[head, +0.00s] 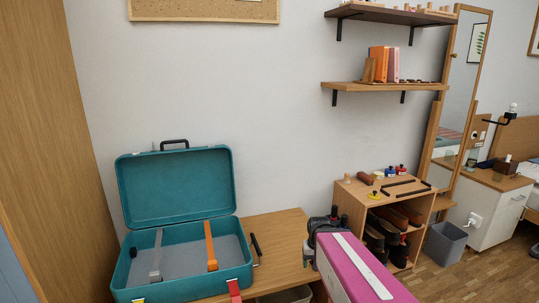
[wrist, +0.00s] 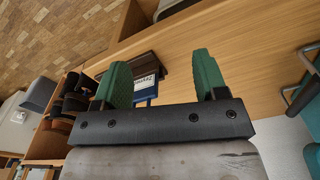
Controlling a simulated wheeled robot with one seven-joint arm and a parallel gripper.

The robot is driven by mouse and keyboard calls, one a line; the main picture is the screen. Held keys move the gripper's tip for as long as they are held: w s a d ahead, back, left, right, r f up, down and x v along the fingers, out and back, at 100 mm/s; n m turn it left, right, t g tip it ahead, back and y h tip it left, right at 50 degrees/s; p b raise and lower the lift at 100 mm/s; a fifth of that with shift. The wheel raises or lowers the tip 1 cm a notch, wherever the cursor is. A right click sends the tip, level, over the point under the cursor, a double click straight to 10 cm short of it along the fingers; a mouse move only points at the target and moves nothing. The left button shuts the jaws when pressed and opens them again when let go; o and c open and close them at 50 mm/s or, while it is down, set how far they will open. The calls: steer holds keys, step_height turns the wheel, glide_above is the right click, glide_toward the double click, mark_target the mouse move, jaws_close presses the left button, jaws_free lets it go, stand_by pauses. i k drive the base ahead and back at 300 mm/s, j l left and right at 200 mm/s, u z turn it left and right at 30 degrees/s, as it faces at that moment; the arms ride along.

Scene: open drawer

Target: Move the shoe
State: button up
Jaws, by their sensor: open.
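Several dark and brown shoes sit on the shelves of a small wooden shoe rack (head: 345,205) at the right of the head view. A brown shoe (head: 408,214) is on the upper shelf and a dark shoe (head: 374,240) is lower down. In the wrist view, dark shoes (wrist: 74,103) show in the rack at left, outside my fingers. My gripper (wrist: 161,70) is open and empty, its green fingers spread above the wooden surface.
An open teal suitcase (head: 176,190) with an orange and a grey strap lies on a wooden bench (head: 275,228). Small items sit on the rack top. A grey bin (head: 446,243) stands right of it. A blue labelled item (wrist: 145,88) shows between my fingers.

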mark_target(392, 235)
steer(key=l+z, duration=0.3)
steer(key=z, duration=0.15)
steer(key=i+l+z, duration=0.2)
steer(key=z, duration=0.25)
